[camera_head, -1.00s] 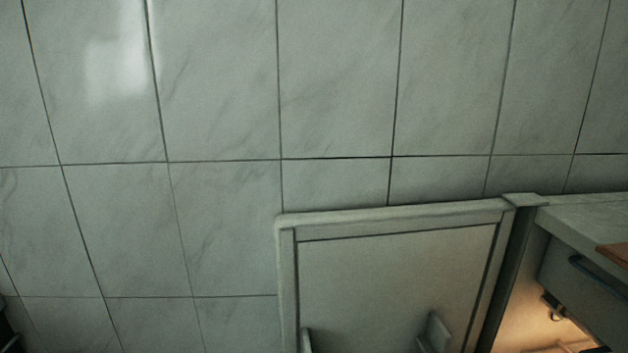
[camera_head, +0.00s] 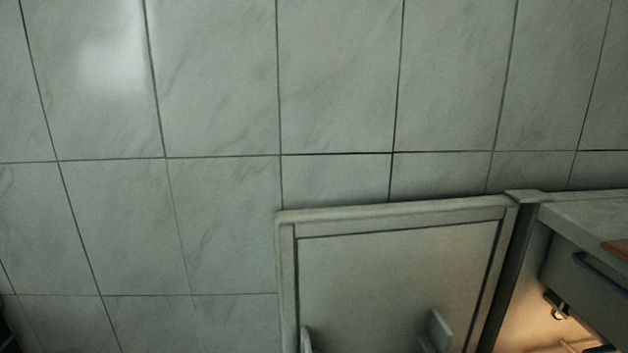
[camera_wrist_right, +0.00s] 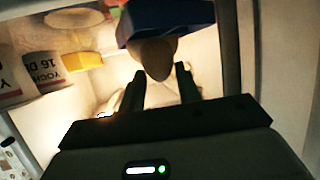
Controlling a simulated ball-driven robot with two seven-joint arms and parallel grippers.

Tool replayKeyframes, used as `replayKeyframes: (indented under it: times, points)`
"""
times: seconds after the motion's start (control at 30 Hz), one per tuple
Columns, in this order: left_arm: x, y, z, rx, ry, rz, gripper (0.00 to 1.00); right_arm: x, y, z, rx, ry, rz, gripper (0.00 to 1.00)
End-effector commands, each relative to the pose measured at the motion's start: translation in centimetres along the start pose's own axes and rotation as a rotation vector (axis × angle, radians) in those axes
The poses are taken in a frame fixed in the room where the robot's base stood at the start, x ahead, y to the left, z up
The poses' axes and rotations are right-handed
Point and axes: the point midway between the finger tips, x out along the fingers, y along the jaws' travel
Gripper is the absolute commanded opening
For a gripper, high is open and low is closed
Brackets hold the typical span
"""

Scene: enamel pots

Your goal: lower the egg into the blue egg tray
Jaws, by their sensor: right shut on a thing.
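In the right wrist view, my right gripper (camera_wrist_right: 160,82) is shut on a brownish egg (camera_wrist_right: 157,58), held at the fingertips. The blue egg tray (camera_wrist_right: 168,14) is just beyond, at the top of that view, and the egg overlaps its near edge in the picture. I cannot tell whether egg and tray touch, and the inside of the tray is not clear. Egg and tray cannot be made out in the head view. My left gripper is in neither view.
White yoghurt pots (camera_wrist_right: 42,75) and a yellow item (camera_wrist_right: 82,61) are at the left of the lit compartment in the wrist view. In the head view, an open door panel (camera_head: 395,285) stands beside the lit compartment (camera_head: 525,320). Tiled floor (camera_head: 220,90) is clear.

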Motion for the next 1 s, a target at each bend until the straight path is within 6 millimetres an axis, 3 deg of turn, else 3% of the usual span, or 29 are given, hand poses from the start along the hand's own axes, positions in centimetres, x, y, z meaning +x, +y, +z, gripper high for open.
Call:
replayKeyframes:
  times: [1.0]
  points:
    - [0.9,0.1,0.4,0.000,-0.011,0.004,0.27,0.6,0.0,1.4,-0.001,0.001,0.001,0.26]
